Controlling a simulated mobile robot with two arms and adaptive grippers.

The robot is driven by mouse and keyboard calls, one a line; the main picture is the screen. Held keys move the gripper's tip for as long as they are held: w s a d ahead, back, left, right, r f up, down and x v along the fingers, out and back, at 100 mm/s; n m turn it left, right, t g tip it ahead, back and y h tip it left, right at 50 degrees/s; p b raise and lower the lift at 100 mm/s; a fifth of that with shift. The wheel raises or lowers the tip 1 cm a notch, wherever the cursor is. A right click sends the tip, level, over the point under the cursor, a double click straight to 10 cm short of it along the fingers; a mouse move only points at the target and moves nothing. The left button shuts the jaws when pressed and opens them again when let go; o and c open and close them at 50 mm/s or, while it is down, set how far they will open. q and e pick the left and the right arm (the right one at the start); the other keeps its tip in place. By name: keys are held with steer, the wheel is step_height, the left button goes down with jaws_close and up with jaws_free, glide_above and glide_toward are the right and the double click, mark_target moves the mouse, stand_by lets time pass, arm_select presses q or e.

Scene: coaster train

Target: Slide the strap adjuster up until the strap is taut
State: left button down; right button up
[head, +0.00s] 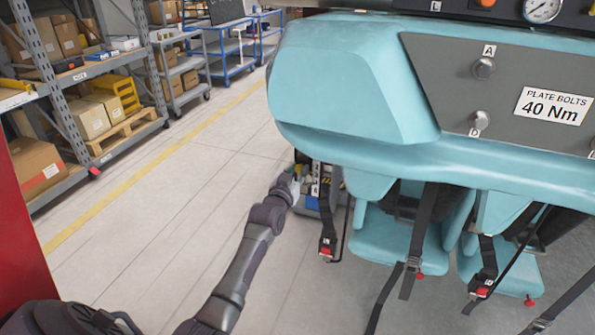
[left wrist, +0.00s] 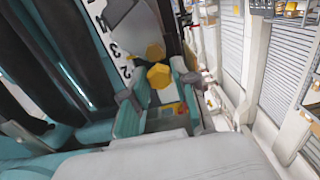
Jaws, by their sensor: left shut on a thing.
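My left gripper (head: 297,180) is at the end of my left arm, at the near left side of the teal seats, next to a white strip with black numbers (head: 316,180). In the left wrist view the gripper (left wrist: 160,90) is shut, with a yellow piece (left wrist: 158,76) between its fingers; it appears to be the strap adjuster, but its outline is partly hidden. The numbered strip (left wrist: 115,55) also shows there, just left of the fingers. Whether the strap there is slack or taut cannot be told. My right gripper is out of view.
A teal housing with a grey plate (head: 450,90) overhangs the upper right. Below it hang black straps (head: 419,235) and a red-marked buckle (head: 327,247) by teal seats (head: 390,262). Shelving (head: 60,90) stands at the left; the floor (head: 190,190) between is clear.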

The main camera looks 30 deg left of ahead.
arm_select(q)
step_height(320, 180, up, 2)
steer(key=shift+r, duration=0.2)
steer(key=shift+f, duration=0.1)
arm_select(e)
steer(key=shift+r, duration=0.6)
arm_select(q)
steer(key=c, duration=0.9)
jaws_free()
steer(key=shift+f, duration=0.1)
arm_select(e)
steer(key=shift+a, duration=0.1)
arm_select(q)
steer(key=v, duration=1.2)
steer(key=shift+f, duration=0.1)
